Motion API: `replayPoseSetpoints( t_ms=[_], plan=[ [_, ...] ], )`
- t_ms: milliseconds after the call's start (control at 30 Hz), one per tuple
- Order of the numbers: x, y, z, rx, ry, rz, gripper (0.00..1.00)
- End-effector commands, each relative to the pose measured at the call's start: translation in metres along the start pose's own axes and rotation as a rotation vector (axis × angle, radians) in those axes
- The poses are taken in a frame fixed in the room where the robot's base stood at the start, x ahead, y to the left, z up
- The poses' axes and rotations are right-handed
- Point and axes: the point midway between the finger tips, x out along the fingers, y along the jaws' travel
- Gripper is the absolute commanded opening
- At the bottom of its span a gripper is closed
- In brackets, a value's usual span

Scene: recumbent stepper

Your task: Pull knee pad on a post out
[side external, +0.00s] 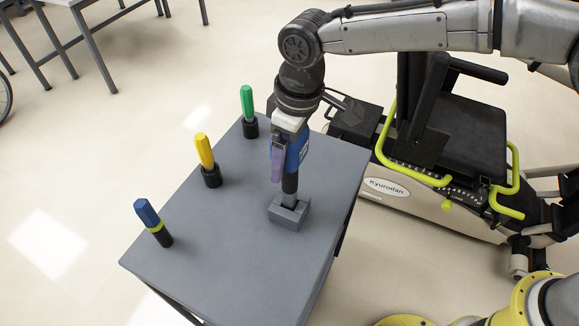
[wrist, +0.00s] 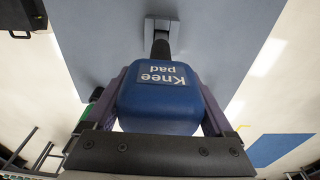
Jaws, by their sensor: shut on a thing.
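The knee pad (wrist: 160,95) is a blue block with a white "Knee pad" label, on a dark post. In the side view the blue pad (side external: 297,152) shows partly behind my gripper. Its post (side external: 290,184) runs down to a grey square socket (side external: 288,212) on the grey table (side external: 230,265). My gripper (side external: 283,165) points down and is shut on the pad, with one finger on each side in the wrist view (wrist: 160,110). The post looks upright. I cannot tell how deep its lower end sits in the socket.
A green peg (side external: 247,103), a yellow peg (side external: 204,152) and a blue-topped peg (side external: 150,218) stand on the table's left part. The recumbent stepper (side external: 430,170), with yellow-green handles, stands to the right. The table's front part is clear.

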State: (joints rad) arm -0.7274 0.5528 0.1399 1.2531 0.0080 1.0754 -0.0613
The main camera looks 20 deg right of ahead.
Motion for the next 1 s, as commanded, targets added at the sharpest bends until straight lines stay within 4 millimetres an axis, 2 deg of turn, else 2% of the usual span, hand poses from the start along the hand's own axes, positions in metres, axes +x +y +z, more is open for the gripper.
replayPoseSetpoints(
  t_ms=[467,1000],
  plan=[
    [-0.004,0.0,-0.001,0.0,0.004,0.0,0.1],
    [-0.022,0.0,-0.003,0.0,0.004,0.0,0.1]
  ],
)
